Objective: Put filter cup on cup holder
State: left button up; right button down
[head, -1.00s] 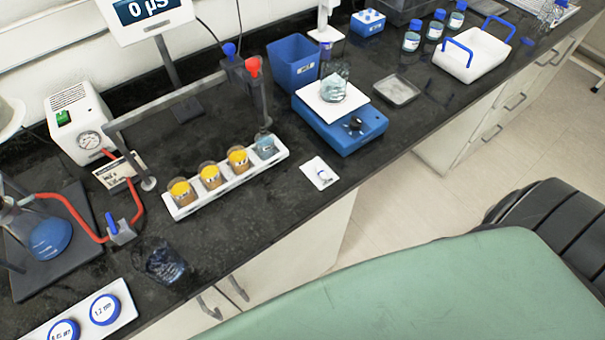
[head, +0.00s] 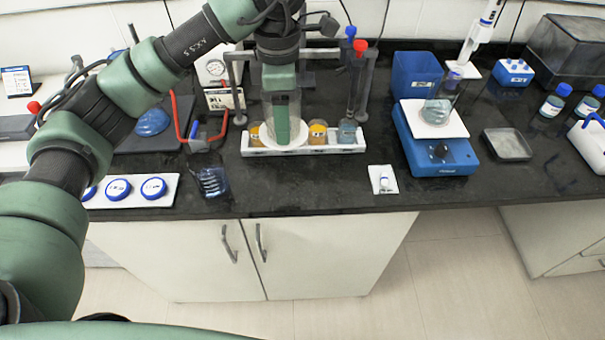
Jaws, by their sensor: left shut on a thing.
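My left gripper (head: 282,118) hangs over the bench near the middle in the head view, its jaws pointing down. It is shut on a clear cup with a pale round base (head: 299,138), which seems to be the filter cup. The cup is above or in front of a long white rack (head: 252,152), and I cannot tell whether they touch. The rack, likely the cup holder, carries several small cups; an amber one (head: 318,133) and a grey-blue one (head: 347,131) show to the right. The held cup and gripper hide the rack's middle. My right gripper is out of view.
A grey post frame (head: 239,95) stands behind the rack. The front bench strip between beaker and card is clear.

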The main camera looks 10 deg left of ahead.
pick_arm(q)
notch_tip(320, 180, down, 11)
jog(key=shift+f+p, duration=0.1)
jog(key=shift+p, duration=0.75)
notch_tip(320, 180, down, 3)
jog(key=shift+s+d+f+p, duration=0.1)
jog(key=shift+f+p, duration=0.05)
jog(key=shift+p, duration=0.3)
jog(key=shift+f, duration=0.45)
jog(key=shift+f, duration=0.15)
jog(key=o, duration=1.4)
